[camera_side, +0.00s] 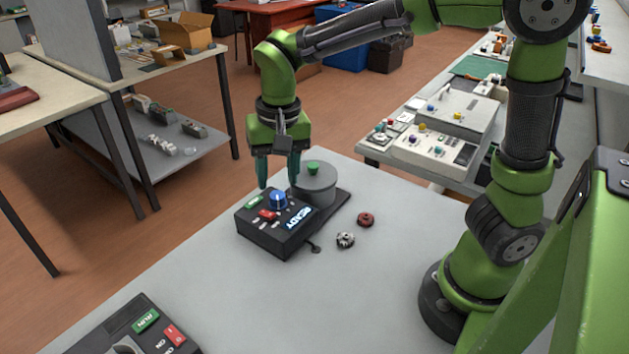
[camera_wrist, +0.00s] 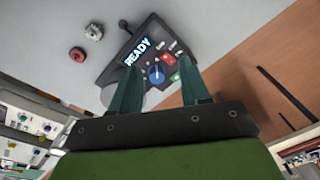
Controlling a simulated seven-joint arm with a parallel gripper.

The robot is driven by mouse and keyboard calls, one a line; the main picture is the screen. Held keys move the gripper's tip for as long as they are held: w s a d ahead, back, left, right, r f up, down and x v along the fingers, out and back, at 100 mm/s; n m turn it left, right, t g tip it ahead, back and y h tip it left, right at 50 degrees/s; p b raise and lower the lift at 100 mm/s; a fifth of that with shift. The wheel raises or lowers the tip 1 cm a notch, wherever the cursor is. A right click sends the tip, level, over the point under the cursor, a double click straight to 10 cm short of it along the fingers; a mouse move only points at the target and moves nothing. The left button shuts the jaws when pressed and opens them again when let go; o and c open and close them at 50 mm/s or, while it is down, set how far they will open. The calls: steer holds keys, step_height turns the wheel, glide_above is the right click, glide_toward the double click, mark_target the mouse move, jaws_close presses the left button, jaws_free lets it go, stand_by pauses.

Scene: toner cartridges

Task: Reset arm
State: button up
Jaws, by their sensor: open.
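My green arm reaches over the work table from the right. My gripper (camera_side: 278,181) is open and empty, its two teal fingers pointing down over a dark control box. In the wrist view my gripper (camera_wrist: 161,90) frames the box's blue knob (camera_wrist: 156,74) between its fingers. The control box (camera_side: 268,240) carries the blue knob (camera_side: 278,201), a red switch, a green label and a lit READY display (camera_side: 298,218). A grey round container (camera_side: 318,186) with a green knob on its lid stands at its back right. Whether the fingers touch the blue knob cannot be told.
A reddish round part (camera_side: 365,219) and a silver gear-like part (camera_side: 345,240) lie right of the box. A second control box (camera_side: 128,330) is at the table's front left. The table's middle is clear. Benches with equipment stand behind.

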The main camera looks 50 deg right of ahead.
steer(key=s+d+r+n+t+y, duration=0.1)
steer(key=s+d+r+t, duration=0.1)
steer(key=s, duration=0.4)
steer(key=s+d+r+n+t, duration=0.2)
steer(key=s+d+r+t, duration=0.1)
steer(key=s, duration=0.3)
steer(key=shift+d+r+t+y, duration=0.35)
steer(key=shift+d+t+y, duration=0.05)
steer(key=shift+d+t, duration=0.2)
steer(key=shift+c, duration=0.2)
